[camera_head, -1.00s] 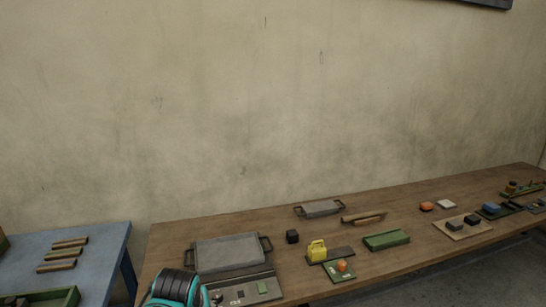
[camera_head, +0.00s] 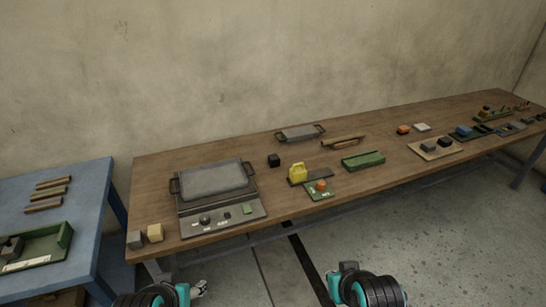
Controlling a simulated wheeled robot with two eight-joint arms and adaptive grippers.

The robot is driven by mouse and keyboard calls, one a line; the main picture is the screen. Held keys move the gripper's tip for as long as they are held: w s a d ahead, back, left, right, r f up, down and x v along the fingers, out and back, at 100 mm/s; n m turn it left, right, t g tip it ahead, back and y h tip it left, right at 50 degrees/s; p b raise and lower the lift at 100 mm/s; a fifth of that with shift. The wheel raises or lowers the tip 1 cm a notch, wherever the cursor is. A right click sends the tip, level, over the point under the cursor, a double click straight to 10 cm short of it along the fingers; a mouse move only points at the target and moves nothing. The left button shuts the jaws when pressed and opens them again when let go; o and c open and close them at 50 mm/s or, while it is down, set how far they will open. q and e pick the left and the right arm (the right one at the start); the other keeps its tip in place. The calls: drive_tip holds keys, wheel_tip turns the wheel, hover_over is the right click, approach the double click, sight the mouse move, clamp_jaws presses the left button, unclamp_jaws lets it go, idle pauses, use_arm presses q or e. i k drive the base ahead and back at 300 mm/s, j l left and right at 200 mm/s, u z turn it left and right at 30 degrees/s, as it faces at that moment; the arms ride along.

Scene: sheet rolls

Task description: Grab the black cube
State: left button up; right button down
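A small black cube (camera_head: 274,160) sits on the brown wooden table (camera_head: 230,140), just right of the grey plate with side handles and behind the yellow object. Another black block (camera_head: 444,142) rests on a tan board farther right. Teal and black parts of my two arms show at the bottom edge, well in front of the table and away from the cube.
A handled grey plate (camera_head: 213,180) and a control panel (camera_head: 223,215) stand at the table's left. A yellow object (camera_head: 298,172), an orange item (camera_head: 321,185) and a green tray (camera_head: 363,161) lie to the cube's right. A blue table (camera_head: 85,205) stands at left.

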sight(274, 159)
drive_tip(key=i+l+z, duration=0.15)
drive_tip(key=i, duration=0.3)
drive_tip(key=i+l+z, duration=0.1)
drive_tip(key=i+l, duration=0.2)
drive_tip(key=i, duration=0.2)
drive_tip(key=i+l+z, duration=0.15)
drive_tip(key=i, duration=0.35)
drive_tip(key=i+l+z, duration=0.1)
drive_tip(key=i, duration=0.4)
